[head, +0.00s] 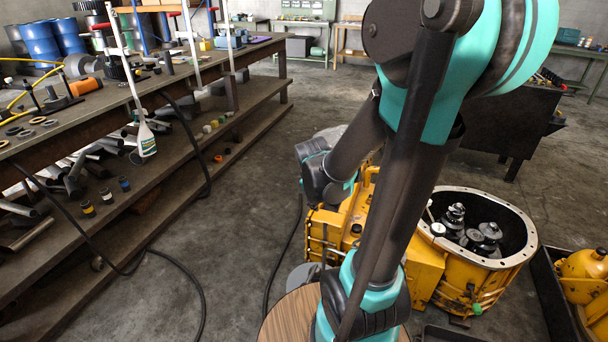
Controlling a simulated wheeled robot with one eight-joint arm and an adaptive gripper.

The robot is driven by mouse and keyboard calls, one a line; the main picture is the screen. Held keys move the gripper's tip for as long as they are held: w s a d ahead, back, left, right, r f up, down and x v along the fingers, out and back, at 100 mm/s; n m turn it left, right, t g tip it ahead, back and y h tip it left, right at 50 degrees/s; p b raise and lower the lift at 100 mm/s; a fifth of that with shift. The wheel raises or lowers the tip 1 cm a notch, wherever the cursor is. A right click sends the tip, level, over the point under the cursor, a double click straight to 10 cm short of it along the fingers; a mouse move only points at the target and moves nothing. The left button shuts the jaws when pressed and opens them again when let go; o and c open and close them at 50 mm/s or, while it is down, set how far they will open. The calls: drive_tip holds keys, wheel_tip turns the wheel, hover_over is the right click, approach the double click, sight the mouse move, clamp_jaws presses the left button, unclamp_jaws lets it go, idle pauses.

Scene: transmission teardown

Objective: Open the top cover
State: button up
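The yellow transmission housing (425,272) stands on the floor at lower right, partly hidden behind my arm. Its round flanged opening (527,222) faces up and shows dark metal gears (487,236) inside. A boxy yellow section lies left of the opening, largely covered by my arm. I cannot make out which part is the top cover, or whether it is open or closed. My arm's dark wrist hangs above the left part of the housing. I cannot make out gripper fingers; they seem hidden behind the wrist and arm.
A long workbench (120,98) with a lower shelf, loaded with tools and parts, runs along the left. A black hose (190,280) lies on the floor beside it. A dark tray (546,290) with yellow parts (582,272) is at lower right. The concrete floor (245,200) between is mostly clear.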

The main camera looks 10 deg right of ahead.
drive_tip(key=w+f+n+t+h, duration=0.1)
drive_tip(key=w+f+n+h, duration=0.2)
drive_tip(key=w+n, duration=0.65)
drive_tip(key=w+f+n+t+h, duration=0.1)
drive_tip(key=w+f+n+h, duration=0.3)
drive_tip(key=w, duration=1)
drive_tip(key=w+a+f+n+t+h, duration=0.3)
drive_tip(key=w+a+f+n, duration=0.1)
drive_tip(key=w+f+n, duration=0.95)
drive_tip(key=w+d+f, duration=0.1)
drive_tip(key=w+d, duration=0.1)
drive_tip(key=d, duration=0.2)
drive_tip(key=w+d+f+n, duration=0.1)
drive_tip(key=w+d+f, duration=0.1)
drive_tip(key=w+d, duration=0.1)
drive_tip(key=w+d+f+n, duration=0.1)
drive_tip(key=w+d+f, duration=0.1)
drive_tip(key=d, duration=0.3)
drive_tip(key=shift+w+d+y, duration=0.2)
drive_tip(key=shift+w+y, duration=0.1)
drive_tip(key=shift+w, duration=0.45)
clamp_jaws()
